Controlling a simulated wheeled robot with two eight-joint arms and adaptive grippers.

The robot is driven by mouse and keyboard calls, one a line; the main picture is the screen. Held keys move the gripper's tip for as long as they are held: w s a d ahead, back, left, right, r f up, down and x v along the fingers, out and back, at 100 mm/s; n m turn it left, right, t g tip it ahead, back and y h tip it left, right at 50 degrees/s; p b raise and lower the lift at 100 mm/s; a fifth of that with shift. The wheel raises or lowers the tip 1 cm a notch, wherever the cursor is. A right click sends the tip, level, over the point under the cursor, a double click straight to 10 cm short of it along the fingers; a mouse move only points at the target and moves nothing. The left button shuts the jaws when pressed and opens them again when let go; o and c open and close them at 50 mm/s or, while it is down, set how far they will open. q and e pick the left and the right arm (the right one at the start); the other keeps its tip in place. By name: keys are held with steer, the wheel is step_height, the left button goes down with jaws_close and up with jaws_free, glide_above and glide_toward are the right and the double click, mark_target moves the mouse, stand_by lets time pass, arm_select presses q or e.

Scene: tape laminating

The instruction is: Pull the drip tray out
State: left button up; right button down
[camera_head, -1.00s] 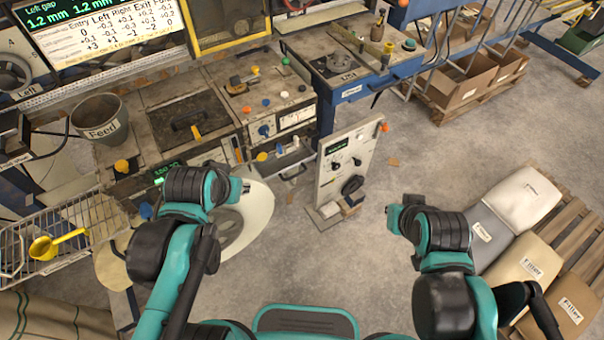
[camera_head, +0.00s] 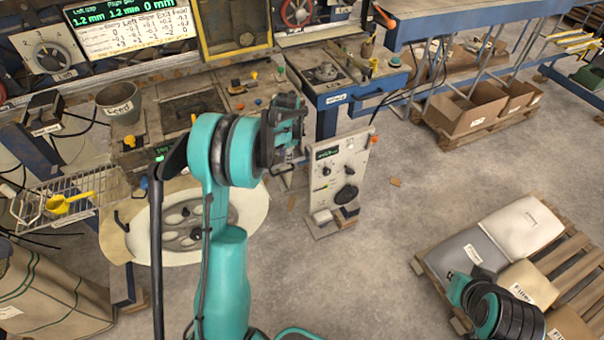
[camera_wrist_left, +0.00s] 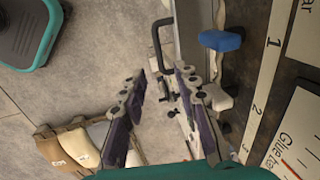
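The drip tray, a grey metal tray, shows at the top of the left wrist view (camera_wrist_left: 187,30), with its black U-shaped handle (camera_wrist_left: 157,42) on its left side. In the head view the tray is mostly hidden behind my left gripper, low on the front of the machine. My left gripper (camera_head: 288,132) is in front of the machine. In the left wrist view its two fingers (camera_wrist_left: 158,82) are apart with nothing held between them. The handle lies just beyond the fingertips, and I see no grip on it. My right arm shows at the lower right of the head view; its fingers do not show.
A grey control panel (camera_head: 338,178) stands on the floor right of my left gripper. A round pale disc (camera_head: 252,212) lies below the arm. A wire basket (camera_head: 85,195) is at the left. Sacks (camera_head: 520,226) lie on a pallet at the right. The middle floor is open.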

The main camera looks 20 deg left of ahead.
mark_target(285, 171)
arm_select(q)
steer(key=f, duration=0.3)
steer(key=f+b, duration=0.1)
steer(key=f, duration=0.1)
steer(key=w+a+f+b, duration=0.1)
steer(key=f, duration=0.2)
steer(key=shift+w+f, duration=0.1)
steer(key=shift+f, duration=0.2)
jaws_close()
